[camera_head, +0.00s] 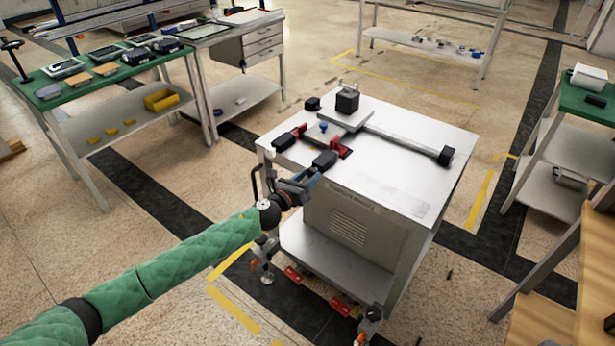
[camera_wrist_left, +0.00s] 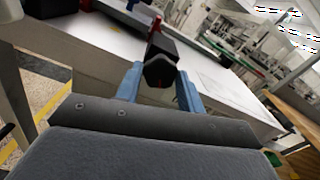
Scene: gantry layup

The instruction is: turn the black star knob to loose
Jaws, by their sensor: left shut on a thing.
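My left gripper (camera_head: 312,178) reaches the near left edge of a white cart from the green-sleeved arm. Its blue fingers (camera_wrist_left: 160,88) are closed around the end of a black handle (camera_wrist_left: 160,62), which belongs to a red clamp on the cart top; the handle also shows in the head view (camera_head: 325,160). I cannot make out a star shape on any knob. A small black knob-like piece (camera_head: 312,104) sits at the cart's back left, and a black end piece (camera_head: 446,156) caps a grey bar at the right. My right gripper is not in view.
The white cart (camera_head: 400,188) carries a black block (camera_head: 347,100) on a plate, a second black handle (camera_head: 284,141) and a small blue knob (camera_head: 323,127). A green-topped bench (camera_head: 100,80) stands at left, another (camera_head: 590,105) at right. The cart's front right top is clear.

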